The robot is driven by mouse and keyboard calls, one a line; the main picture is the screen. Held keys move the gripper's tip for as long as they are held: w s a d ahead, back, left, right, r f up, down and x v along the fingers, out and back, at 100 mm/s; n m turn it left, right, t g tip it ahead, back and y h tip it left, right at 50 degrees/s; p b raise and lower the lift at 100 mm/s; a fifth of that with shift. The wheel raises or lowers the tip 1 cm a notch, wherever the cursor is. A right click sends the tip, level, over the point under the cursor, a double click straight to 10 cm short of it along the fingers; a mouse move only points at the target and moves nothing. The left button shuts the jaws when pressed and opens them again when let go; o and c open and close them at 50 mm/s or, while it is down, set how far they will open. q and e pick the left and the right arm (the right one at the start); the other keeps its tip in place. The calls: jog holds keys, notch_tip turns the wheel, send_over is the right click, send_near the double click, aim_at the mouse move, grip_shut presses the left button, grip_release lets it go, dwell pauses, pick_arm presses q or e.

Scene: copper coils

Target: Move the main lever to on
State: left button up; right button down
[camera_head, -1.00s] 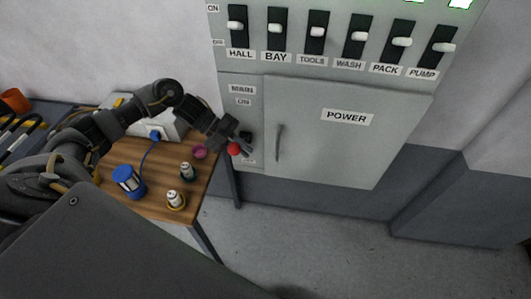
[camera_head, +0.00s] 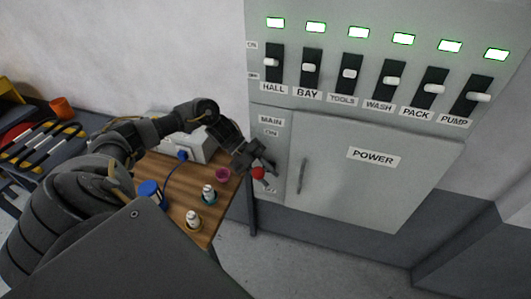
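The main lever shows as a red knob (camera_head: 258,173) at the left of the grey power cabinet (camera_head: 350,195). It sits low, below the MAIN and ON labels (camera_head: 271,126) and near a partly covered lower label. My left gripper (camera_head: 267,163) is right at the knob, beside and just above it, in front of the cabinet. Its dark fingers overlap the lever area, so I cannot tell whether they touch or grip it. The lever's shaft is mostly hidden. My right gripper is not in view.
A row of labelled switches (camera_head: 348,74) with lit green lamps runs above the cabinet door, which has a vertical handle (camera_head: 302,175). A wooden table (camera_head: 219,217) with bottles, a blue container (camera_head: 150,193) and a pink item (camera_head: 222,174) stands below my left arm.

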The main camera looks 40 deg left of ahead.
pick_arm(q)
jog(key=shift+a, duration=0.1)
jog(key=shift+a+r+b, duration=0.15)
jog(key=shift+a+b, duration=0.2)
jog(key=shift+b, duration=0.05)
jog(key=b+v, duration=0.4)
jog(key=v, duration=0.5)
jog(key=shift+a+r, duration=0.3)
jog(key=shift+r, duration=0.05)
jog(key=shift+s, duration=0.1)
jog(key=shift+s, duration=0.1)
